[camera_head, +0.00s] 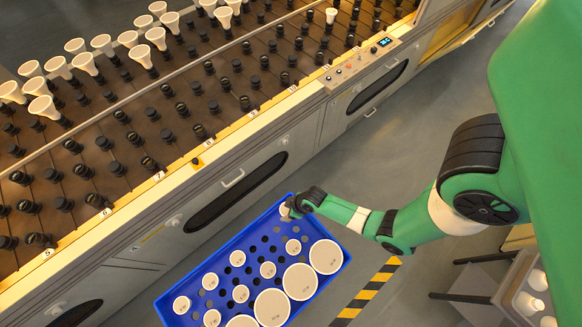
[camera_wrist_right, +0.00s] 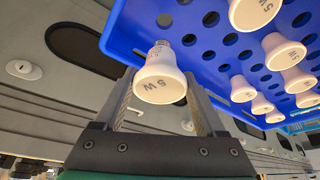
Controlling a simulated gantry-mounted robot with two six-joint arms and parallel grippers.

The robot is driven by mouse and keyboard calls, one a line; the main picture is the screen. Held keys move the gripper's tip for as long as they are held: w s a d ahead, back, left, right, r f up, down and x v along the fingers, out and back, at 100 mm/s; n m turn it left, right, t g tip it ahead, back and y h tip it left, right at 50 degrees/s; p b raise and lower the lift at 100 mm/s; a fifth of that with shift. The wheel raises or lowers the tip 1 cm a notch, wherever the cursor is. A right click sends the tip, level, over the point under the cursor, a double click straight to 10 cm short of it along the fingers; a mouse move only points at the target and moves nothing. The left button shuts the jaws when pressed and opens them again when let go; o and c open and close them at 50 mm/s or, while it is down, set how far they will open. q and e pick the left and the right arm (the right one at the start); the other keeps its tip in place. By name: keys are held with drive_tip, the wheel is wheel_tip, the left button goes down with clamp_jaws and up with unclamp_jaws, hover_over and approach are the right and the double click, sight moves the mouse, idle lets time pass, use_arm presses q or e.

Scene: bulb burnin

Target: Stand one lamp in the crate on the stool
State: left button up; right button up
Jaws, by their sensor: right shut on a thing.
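The blue crate (camera_head: 337,272) stands beside the oven-like rack, with rows of round holes in its floor. My right gripper (camera_head: 291,207) is over the crate's far corner. In the right wrist view my gripper (camera_wrist_right: 160,82) is shut on a white lamp (camera_wrist_right: 159,70) marked 5 W, its screw base pointing away from my wrist. The crate (camera_wrist_right: 135,30) shows behind that lamp; whether the base touches it I cannot tell. My left gripper is not in view.
The long rack (camera_head: 225,150) has rows of dark sockets, with several white lamps (camera_head: 87,62) at its back and left. A grey cart (camera_head: 508,290) with white items stands at lower right. Yellow-black tape (camera_head: 368,296) marks the floor.

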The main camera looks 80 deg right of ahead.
drive_tip(key=shift+d+f, duration=0.2)
drive_tip(key=shift+f, duration=0.05)
drive_tip(key=shift+s+a, duration=0.1)
drive_tip(key=shift+a, duration=0.15)
drive_tip(key=shift+a+f, duration=0.1)
drive_tip(key=shift+f, duration=0.05)
wheel_tip(320, 180, down, 5)
drive_tip(key=b, duration=0.5)
drive_tip(key=shift+r, duration=0.3)
drive_tip(key=shift+f+b, duration=1.6)
drive_tip(key=shift+f, duration=0.4)
drive_tip(key=o, duration=1.3)
drive_tip(key=shift+r, duration=0.1)
